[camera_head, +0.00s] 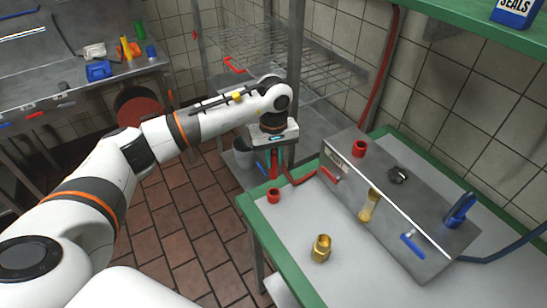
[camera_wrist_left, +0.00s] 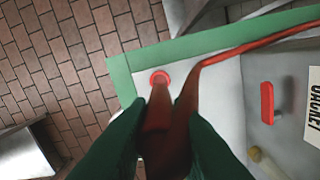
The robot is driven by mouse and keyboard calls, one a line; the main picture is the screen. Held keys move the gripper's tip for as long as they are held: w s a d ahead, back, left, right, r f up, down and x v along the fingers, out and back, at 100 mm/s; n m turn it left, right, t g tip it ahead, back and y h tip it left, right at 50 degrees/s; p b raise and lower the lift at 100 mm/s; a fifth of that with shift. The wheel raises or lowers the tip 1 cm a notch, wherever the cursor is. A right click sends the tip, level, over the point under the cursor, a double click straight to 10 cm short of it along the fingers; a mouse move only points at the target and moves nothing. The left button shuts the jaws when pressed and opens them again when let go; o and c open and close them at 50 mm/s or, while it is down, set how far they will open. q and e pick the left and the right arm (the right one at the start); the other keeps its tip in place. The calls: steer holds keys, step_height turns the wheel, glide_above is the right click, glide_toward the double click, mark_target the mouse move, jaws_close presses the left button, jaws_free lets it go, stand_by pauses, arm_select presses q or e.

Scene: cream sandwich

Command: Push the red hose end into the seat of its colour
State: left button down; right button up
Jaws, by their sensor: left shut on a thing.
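My left gripper (camera_head: 273,150) is shut on the red hose end (camera_head: 273,166), which points down near the table's far left corner. In the left wrist view, the hose end (camera_wrist_left: 160,118) sits between the gripper's green fingers (camera_wrist_left: 167,120). A red ring-shaped seat (camera_head: 273,195) stands on that corner; in the wrist view it (camera_wrist_left: 160,76) shows just beyond the hose end's tip. The two look apart; the exact gap is unclear. Another red ring (camera_head: 359,148) is on the sloped grey panel (camera_head: 345,205). The red hose (camera_head: 300,178) runs right from the gripper. My right gripper is out of view.
The panel carries a red handle (camera_head: 330,176), a blue handle (camera_head: 412,246), a black fitting (camera_head: 398,174) and a blue hose end (camera_head: 460,210). A brass fitting (camera_head: 321,248) stands on the green-edged table (camera_head: 256,232). A wire rack (camera_head: 265,60) is behind the arm.

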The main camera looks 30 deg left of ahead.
mark_target(274, 172)
arm_select(q)
steer(key=shift+f+b, duration=0.6)
steer(key=shift+f, duration=0.3)
step_height(274, 172, down, 4)
steer(key=b, duration=0.3)
steer(key=shift+b, duration=0.3)
steer(key=shift+b, duration=0.75)
stand_by(0.9)
steer(key=shift+f+b, duration=1.9)
steer(key=shift+f, duration=0.2)
steer(key=c, duration=1.2)
jaws_free()
steer(key=shift+c, duration=0.2)
steer(key=shift+r, duration=0.15)
